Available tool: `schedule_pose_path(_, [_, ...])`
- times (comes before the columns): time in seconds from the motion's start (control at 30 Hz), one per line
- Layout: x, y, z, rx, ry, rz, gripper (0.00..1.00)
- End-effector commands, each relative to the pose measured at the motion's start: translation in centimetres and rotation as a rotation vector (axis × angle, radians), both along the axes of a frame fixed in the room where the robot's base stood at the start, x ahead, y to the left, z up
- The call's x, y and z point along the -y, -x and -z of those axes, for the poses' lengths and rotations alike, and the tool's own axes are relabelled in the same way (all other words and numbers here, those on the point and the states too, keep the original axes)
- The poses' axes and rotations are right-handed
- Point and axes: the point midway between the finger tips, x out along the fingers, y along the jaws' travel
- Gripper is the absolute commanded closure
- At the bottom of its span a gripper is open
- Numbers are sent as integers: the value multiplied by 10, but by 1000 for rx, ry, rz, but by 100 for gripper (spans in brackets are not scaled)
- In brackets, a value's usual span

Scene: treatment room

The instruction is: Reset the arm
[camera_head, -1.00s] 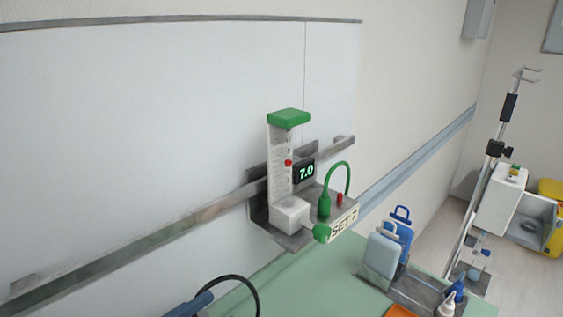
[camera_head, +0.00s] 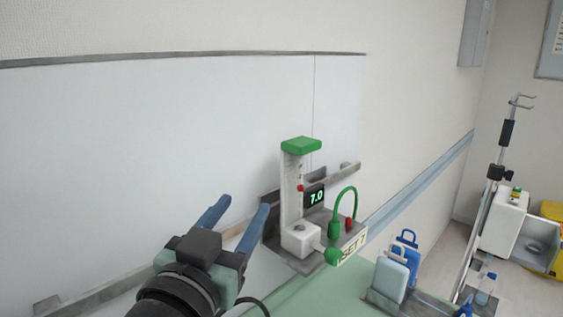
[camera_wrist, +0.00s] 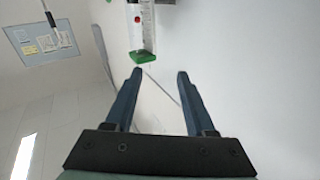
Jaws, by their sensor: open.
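My gripper (camera_head: 240,212) is in the lower middle of the head view, its two blue fingers spread apart with nothing between them. In the wrist view my gripper (camera_wrist: 156,75) is also open and empty. The green-capped end of the flowmeter (camera_wrist: 142,55) shows beyond the fingertips there, upside down.
A display reading 7.0 (camera_head: 316,197) and a "SET 7" label (camera_head: 352,247) sit beside the flowmeter on a rail bracket. A pole (camera_head: 497,170) stands at right. The white wall panel's upper area (camera_head: 150,150) is clear.

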Motion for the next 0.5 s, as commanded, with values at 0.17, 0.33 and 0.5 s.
schedule_pose_path(0.17, [27,30,-106,291,55,-129,45])
schedule_pose_path(0.33, [45,81,-180,544,132,-179,45])
schedule_pose_path(0.5, [54,119,-216,693,183,-192,45])
